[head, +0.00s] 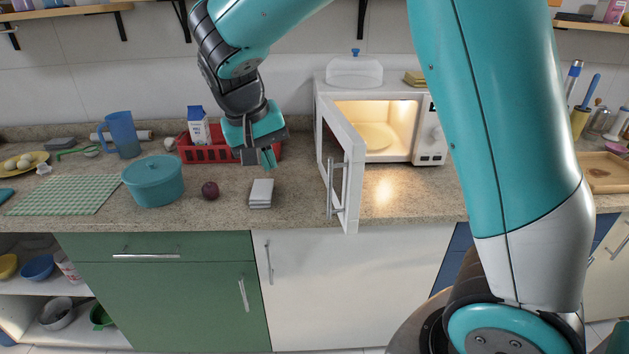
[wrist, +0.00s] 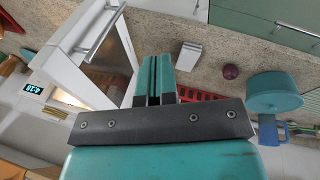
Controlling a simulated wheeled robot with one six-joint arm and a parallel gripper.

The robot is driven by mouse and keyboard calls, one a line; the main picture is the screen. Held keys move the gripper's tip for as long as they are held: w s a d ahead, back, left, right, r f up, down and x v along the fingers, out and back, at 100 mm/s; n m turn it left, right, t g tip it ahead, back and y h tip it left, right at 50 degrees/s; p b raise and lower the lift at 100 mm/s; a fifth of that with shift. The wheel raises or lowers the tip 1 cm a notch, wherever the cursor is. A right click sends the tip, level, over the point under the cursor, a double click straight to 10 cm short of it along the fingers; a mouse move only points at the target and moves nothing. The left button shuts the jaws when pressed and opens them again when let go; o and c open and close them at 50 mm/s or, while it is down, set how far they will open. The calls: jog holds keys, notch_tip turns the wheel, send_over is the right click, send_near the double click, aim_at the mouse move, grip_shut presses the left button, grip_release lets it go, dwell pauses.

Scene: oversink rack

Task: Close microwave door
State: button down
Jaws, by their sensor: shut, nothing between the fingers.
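The white microwave (head: 384,100) stands on the counter at centre right in the head view. Its door (head: 341,165) is wide open, swung out toward the counter's front edge, and the lit inside with a round plate (head: 375,137) shows. A bar handle (head: 338,190) is on the door's left face; the handle (wrist: 96,40) and door also show at upper left in the wrist view. My gripper (head: 268,162) is shut and empty, above the counter to the left of the door and apart from it.
A red basket (head: 205,152) with a milk carton (head: 199,128) stands behind my gripper. A grey-white block (head: 261,194), a dark red onion (head: 210,190) and a teal pot (head: 154,180) sit on the counter nearby. A clear-lidded dish (head: 354,70) is on the microwave. Counter between block and door is clear.

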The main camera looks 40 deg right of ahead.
jog(key=w+d+f+m+g+h+p, duration=0.1)
jog(key=w+d+f+m+g+h, duration=0.25)
jog(key=w+m, duration=0.45)
jog(key=s+d+f+m, duration=0.1)
jog(key=s+d+f, duration=0.6)
jog(key=d+f, duration=0.1)
jog(key=shift+s+m+p, duration=0.15)
jog(key=shift+m+p, duration=0.15)
jog(key=shift+m, duration=0.1)
jog(key=shift+d+t, duration=0.1)
jog(key=shift+t, duration=0.15)
